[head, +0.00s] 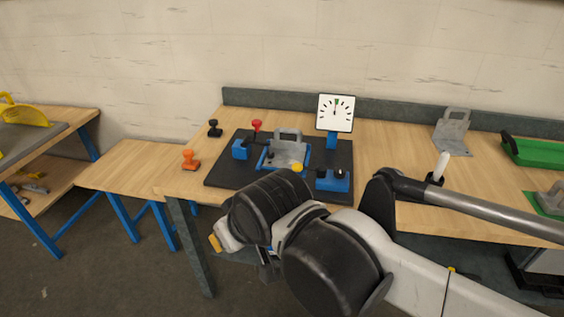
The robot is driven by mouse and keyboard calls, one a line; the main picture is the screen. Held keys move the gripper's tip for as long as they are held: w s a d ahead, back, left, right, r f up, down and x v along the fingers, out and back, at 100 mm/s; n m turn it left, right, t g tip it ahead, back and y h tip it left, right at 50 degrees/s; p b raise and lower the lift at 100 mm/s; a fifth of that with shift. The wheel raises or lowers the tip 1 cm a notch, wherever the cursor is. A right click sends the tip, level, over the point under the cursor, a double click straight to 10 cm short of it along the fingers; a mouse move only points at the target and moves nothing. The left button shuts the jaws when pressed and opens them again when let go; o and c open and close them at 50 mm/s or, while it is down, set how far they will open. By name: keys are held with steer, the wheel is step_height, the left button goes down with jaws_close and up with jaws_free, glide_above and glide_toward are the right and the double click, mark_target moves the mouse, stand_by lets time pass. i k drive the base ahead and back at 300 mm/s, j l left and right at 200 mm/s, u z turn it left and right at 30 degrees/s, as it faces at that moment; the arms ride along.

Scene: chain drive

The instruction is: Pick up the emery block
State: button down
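I cannot pick out the emery block with certainty. No plain abrasive block shows clearly, and my arm hides part of the bench front. The workbench (385,150) carries a dark mat (222,173) with a grey metal bracket (289,152) seated in a blue fixture. Blue blocks (332,181) stand on the mat beside it. My gripper (266,268) is mostly hidden behind my own wrist, in front of and below the bench edge. Its fingers do not show clearly, so I cannot tell whether it is open or holding anything.
A dial gauge (336,113) stands behind the mat. Black (215,128), red (257,126) and orange (190,159) knobbed pieces stand around it. A loose grey bracket (452,130) and a green tray (535,152) are at right. A lower wooden table (132,163) at left is bare.

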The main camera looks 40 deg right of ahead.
mark_target(189, 164)
steer(key=i+j, duration=0.15)
steer(key=i, duration=0.3)
steer(key=i+j, duration=0.15)
steer(key=i, duration=0.3)
steer(key=i+j, duration=0.1)
steer(key=i, duration=0.35)
steer(key=i+j+z, duration=0.1)
steer(key=i, duration=0.35)
